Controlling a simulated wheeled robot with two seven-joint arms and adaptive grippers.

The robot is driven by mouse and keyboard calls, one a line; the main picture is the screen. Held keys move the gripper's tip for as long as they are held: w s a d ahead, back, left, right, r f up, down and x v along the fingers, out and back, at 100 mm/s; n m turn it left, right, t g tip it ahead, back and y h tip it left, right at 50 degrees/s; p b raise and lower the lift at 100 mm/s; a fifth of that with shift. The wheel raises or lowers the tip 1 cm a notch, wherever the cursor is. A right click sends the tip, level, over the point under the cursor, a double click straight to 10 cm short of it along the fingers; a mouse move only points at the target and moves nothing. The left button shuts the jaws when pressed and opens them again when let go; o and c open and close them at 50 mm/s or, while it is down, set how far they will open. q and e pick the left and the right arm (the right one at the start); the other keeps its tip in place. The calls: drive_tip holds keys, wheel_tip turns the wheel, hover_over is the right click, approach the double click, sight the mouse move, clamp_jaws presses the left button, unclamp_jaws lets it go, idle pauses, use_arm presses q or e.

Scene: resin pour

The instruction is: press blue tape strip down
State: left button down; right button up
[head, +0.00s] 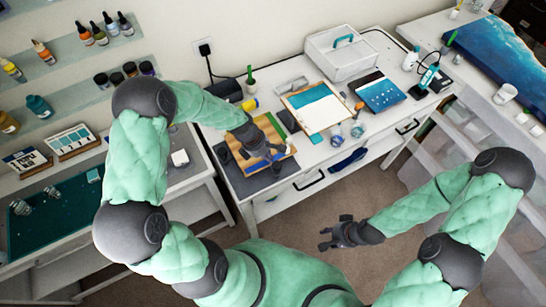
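A wooden board (239,159) lies on a dark mat (226,175) on the white workbench. A narrow green-looking strip (274,125) runs along the board's far right edge. A small pale piece (290,149) shows near the board's right side. My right gripper (325,239) is open and empty over the floor in front of the bench.
A white-and-blue panel on a board (316,107) lies right of the wooden board, with small cups (336,130) beside it. The floor (340,200) before the bench is clear.

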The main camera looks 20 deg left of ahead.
sight(279, 156)
use_arm(q)
drive_tip(key=shift+w+d, duration=0.5)
drive_tip(key=shift+w, duration=0.1)
drive_tip(key=shift+w+d, duration=0.1)
drive_tip(key=shift+w+d+f, duration=0.15)
drive_tip(key=shift+w+d, duration=0.45)
drive_tip(key=shift+w, duration=0.05)
wheel_tip(279, 156, up, 5)
drive_tip(key=p, duration=0.4)
drive_tip(key=shift+p, duration=0.4)
